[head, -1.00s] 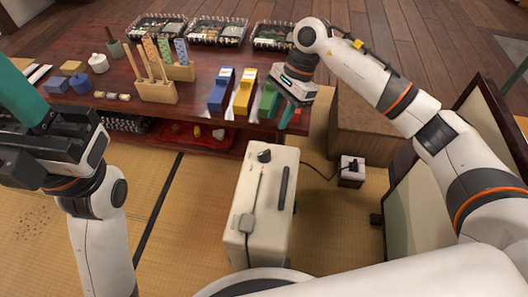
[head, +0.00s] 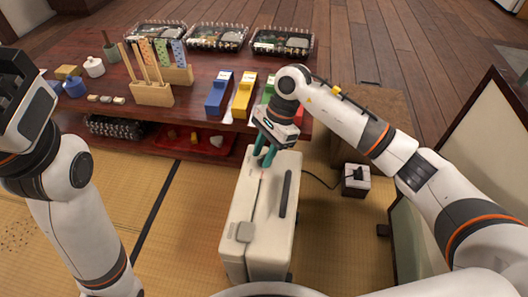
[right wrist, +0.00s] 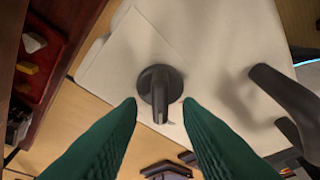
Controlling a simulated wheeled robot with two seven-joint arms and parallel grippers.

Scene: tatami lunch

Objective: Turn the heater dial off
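The cream heater (head: 238,205) stands on the tatami, with a dark handle (head: 286,193) on top. My right gripper (head: 264,160) points down over the far end of its top. In the right wrist view the dark round dial (right wrist: 159,86) with a raised grip lies ahead, between and just beyond the green fingertips of my right gripper (right wrist: 161,108). The fingers are apart, with nothing between them. The gripper hides the dial in the head view. My left gripper (head: 22,95) is at the left edge; its fingers cannot be made out.
The low wooden table (head: 190,120) lies behind the heater, with blue and yellow holders (head: 243,96) near its front edge. A corded box (head: 356,180) stands right of the heater, and a framed screen (head: 455,180) farther right. Tatami is clear left of the heater.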

